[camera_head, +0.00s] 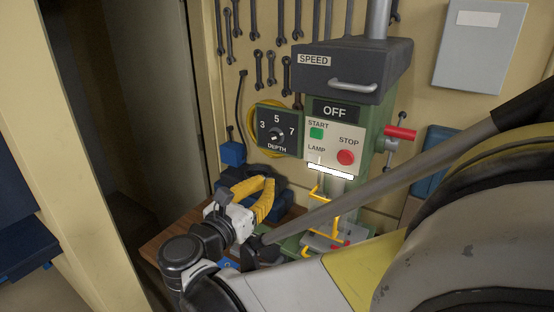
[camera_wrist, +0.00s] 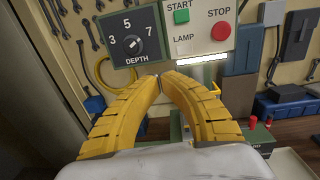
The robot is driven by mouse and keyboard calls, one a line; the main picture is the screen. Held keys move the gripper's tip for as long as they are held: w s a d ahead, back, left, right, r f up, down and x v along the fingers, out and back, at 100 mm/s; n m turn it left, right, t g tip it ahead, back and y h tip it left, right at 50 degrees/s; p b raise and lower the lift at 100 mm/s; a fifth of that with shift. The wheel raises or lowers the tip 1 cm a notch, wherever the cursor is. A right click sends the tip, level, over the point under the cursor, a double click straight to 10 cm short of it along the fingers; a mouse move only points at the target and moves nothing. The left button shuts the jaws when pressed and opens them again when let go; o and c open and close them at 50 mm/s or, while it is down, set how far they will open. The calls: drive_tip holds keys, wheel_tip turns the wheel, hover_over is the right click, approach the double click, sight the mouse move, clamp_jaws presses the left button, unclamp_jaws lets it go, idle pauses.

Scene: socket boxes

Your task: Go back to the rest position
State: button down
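My gripper (camera_head: 268,184) has yellow ribbed fingers and hangs at the front left of the green drill press (camera_head: 372,118). In the wrist view the two fingertips (camera_wrist: 161,78) meet, with nothing seen between them. The fingertips are apart from the depth dial panel (camera_head: 277,130), which shows 3, 5 and 7, and from the control panel (camera_head: 335,143). The control panel has a green START button (camera_head: 316,133), a red STOP button (camera_head: 345,157) and an OFF sign (camera_head: 335,111). A white lamp strip (camera_head: 330,171) glows below it.
A wooden bench (camera_head: 168,238) lies below my gripper, with dark blue items behind it. Wrenches (camera_head: 259,66) hang on the beige wall. A red-handled lever (camera_head: 400,133) sticks out at the press's right. A dark doorway (camera_head: 130,110) is at the left.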

drive_tip(key=s+d+f+m+g+y+b, duration=0.1)
drive_tip(key=s+d+f+m+g+b, duration=0.25)
drive_tip(key=d+f+m+b, duration=0.45)
drive_tip(key=s+d+f+m+g+y+b, duration=0.1)
drive_tip(key=s+d+f+m+g+b, duration=0.3)
drive_tip(key=d+f, duration=0.7)
drive_tip(key=s+d+f+m+y+b, duration=0.2)
drive_tip(key=s+f+m+b, duration=0.3)
drive_tip(key=m, duration=0.4)
drive_tip(key=s+d+f+m+g+y+b, duration=0.1)
drive_tip(key=s+f+m+y+b, duration=0.3)
drive_tip(key=f+m, duration=0.5)
drive_tip(key=s+d+b, duration=0.1)
drive_tip(key=s+b, duration=0.1)
drive_tip(key=s, duration=0.1)
drive_tip(key=shift+s+f, duration=0.2)
drive_tip(key=shift+f, duration=0.15)
drive_tip(key=shift+m+g, duration=0.25)
drive_tip(key=shift+m, duration=0.05)
